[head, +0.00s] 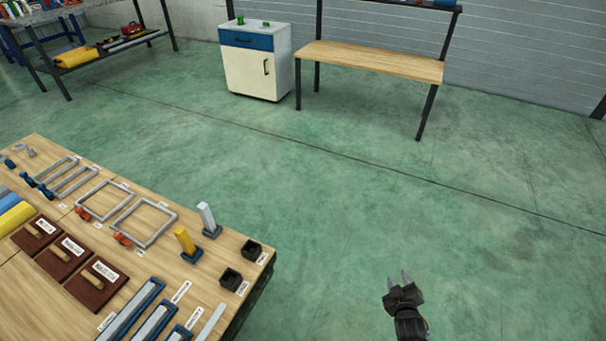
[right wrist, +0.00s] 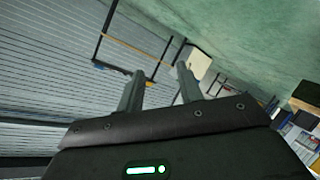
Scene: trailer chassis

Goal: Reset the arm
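My right gripper (head: 398,280) is at the lower right of the head view, over the bare green floor and clear of the wooden table. Its two grey fingers are apart with nothing between them. The right wrist view shows the same gripper (right wrist: 158,85) with its fingers apart and empty, and the room tilted behind it. My left gripper and left arm do not show in either view.
A wooden table (head: 255,262) at the lower left bears grey frames, brown boxes, upright blocks and black holders. A white and blue cabinet (head: 252,75) and a wooden bench (head: 370,62) stand at the back. The green floor (head: 400,190) between is clear.

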